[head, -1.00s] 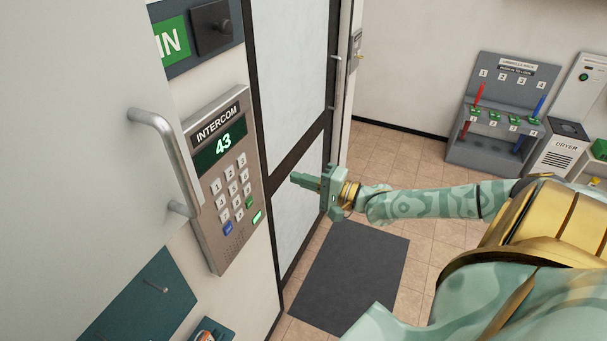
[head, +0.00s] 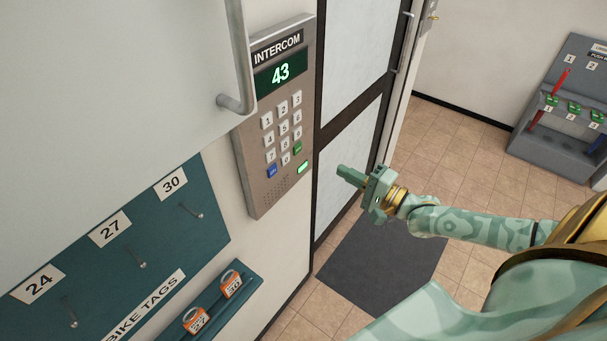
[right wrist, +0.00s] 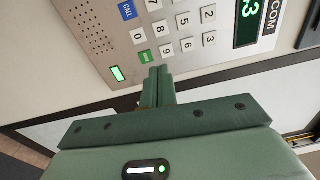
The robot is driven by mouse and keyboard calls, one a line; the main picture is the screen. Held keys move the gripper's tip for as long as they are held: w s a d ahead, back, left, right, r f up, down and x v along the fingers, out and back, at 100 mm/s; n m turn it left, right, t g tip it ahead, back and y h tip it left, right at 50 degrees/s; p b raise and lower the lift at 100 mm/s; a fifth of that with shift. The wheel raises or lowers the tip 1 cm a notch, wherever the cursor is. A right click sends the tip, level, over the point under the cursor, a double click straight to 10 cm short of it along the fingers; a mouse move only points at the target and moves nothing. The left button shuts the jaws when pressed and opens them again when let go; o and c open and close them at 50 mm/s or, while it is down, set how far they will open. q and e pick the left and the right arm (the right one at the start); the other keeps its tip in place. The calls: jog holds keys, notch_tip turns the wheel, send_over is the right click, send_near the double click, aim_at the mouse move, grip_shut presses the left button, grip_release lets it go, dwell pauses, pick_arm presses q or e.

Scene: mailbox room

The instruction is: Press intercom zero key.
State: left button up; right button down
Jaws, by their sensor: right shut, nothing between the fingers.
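The intercom (head: 255,180) is a grey-brown wall panel with a lit display reading 43 (head: 280,73). Its zero key (head: 286,160) is a pale key in the bottom row, between the blue CALL key (head: 271,171) and a green key (head: 297,148). In the right wrist view the zero key (right wrist: 137,37) is up and left of the fingertips. My right gripper (head: 342,171) is shut and empty, right of the keypad in the head view. In the right wrist view its fingertips (right wrist: 158,72) appear just below the green key (right wrist: 146,56); contact cannot be told. My left gripper is out of view.
A metal handle (head: 238,70) on a pale panel juts out left of the intercom. A teal bike tags board (head: 120,250) with hooks and an orange-tag ledge is below left. A dark-framed door (head: 350,120) is right. The floor mat (head: 375,265) area is clear.

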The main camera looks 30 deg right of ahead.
aim_at(287, 160)
pick_arm(q)
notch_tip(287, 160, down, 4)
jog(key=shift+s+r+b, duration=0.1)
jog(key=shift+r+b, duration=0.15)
jog(key=shift+b, duration=0.6)
pick_arm(e)
jog(key=shift+n, duration=0.4)
jog(key=f, duration=0.1)
jog(key=a+f, duration=0.1)
jog(key=f, duration=0.2)
jog(key=shift+s+a+f, duration=0.15)
jog(key=shift+s+a, duration=0.1)
jog(key=x, duration=1.4)
jog(key=shift+a+f+b, duration=0.1)
jog(key=shift+f+b, duration=0.05)
jog(key=shift+b, duration=0.25)
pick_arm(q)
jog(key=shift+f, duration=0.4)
